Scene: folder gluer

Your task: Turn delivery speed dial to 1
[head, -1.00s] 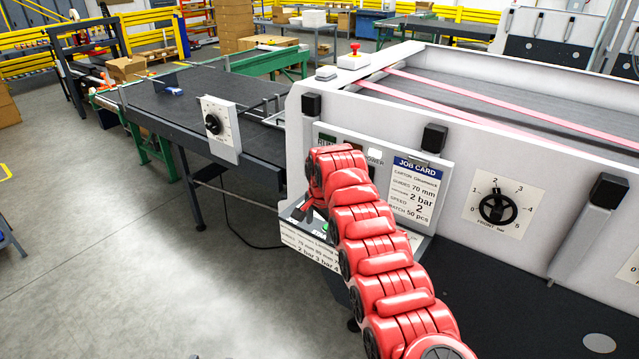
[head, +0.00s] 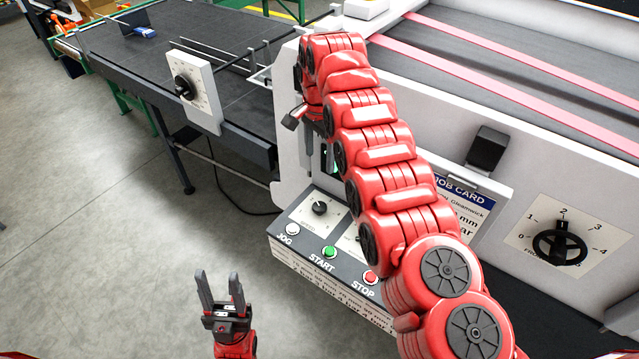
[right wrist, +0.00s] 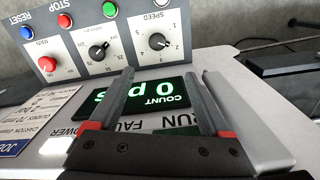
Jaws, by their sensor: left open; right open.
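A white plate with a black dial (head: 184,88) is fixed to the side of the dark delivery table, left in the head view; its markings are too small to read. My right arm reaches across the control panel, and its gripper (head: 291,118) is partly hidden behind my own wrist, to the right of that plate and apart from it. In the right wrist view the right gripper (right wrist: 167,78) is open and empty over the count display. A knob marked SPEED (right wrist: 160,42) shows beyond its fingers. My left gripper (head: 221,283) is open and empty, low over the floor.
The control panel (head: 292,212) carries a green START button (head: 329,251) and a red STOP button (head: 371,277). A feeder dial (head: 560,243) is on the machine wall at right. The job card (head: 462,200) is partly hidden by my arm. The floor left is clear.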

